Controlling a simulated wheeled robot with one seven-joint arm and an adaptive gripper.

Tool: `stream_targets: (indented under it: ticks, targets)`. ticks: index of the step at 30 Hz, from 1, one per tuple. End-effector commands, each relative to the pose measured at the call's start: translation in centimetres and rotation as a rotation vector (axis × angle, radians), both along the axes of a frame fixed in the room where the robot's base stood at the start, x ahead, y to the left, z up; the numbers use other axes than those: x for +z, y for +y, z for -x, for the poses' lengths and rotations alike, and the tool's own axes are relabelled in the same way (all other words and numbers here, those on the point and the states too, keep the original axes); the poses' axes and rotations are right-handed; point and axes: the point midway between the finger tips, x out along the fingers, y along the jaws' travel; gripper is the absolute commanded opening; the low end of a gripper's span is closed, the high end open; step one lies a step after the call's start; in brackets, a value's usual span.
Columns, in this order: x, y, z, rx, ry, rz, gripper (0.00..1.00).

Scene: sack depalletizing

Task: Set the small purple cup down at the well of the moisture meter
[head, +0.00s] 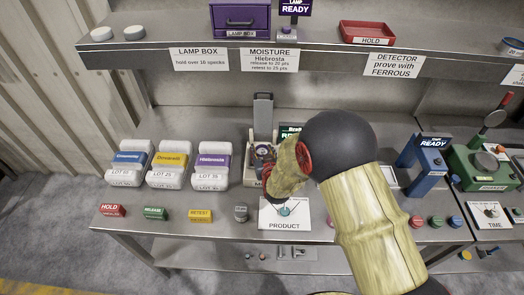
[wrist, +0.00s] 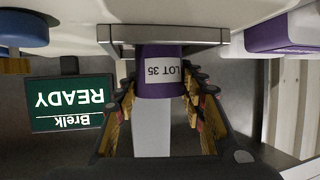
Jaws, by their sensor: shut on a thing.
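The small purple cup (wrist: 160,80), labelled LOT 35, is between the two fingers of my gripper (wrist: 163,98) in the wrist view, which looks upside down. My gripper is shut on it. In the head view my gripper (head: 263,158) is at the moisture meter, whose raised grey lid (head: 263,112) stands behind it. The meter's green screen reads Brelk READY in the wrist view (wrist: 70,103). My arm and gripper hide the well and most of the cup in the head view, so I cannot tell whether the cup touches the meter.
Three white sacks with blue, yellow and purple bands, including the Hlebrosta sack (head: 212,168), stand left of the meter. A PRODUCT card (head: 284,226) lies in front. A blue READY device (head: 425,160) is at the right. The shelf (head: 330,62) overhangs behind.

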Motion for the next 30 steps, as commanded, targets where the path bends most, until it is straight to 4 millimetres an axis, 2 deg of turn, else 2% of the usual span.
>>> stream_targets:
  ticks: [12, 23, 26, 30]
  targets:
    - [0.0, 0.0, 0.0, 0.0, 0.0, 0.0, 0.61]
    - [0.1, 0.0, 0.3, 0.0, 0.0, 0.0, 0.61]
    - [0.4, -0.2, 1.0, 0.0, 0.0, 0.0, 0.61]
    - [1.3, -0.6, 3.0, 0.0, 0.0, 0.0, 0.61]
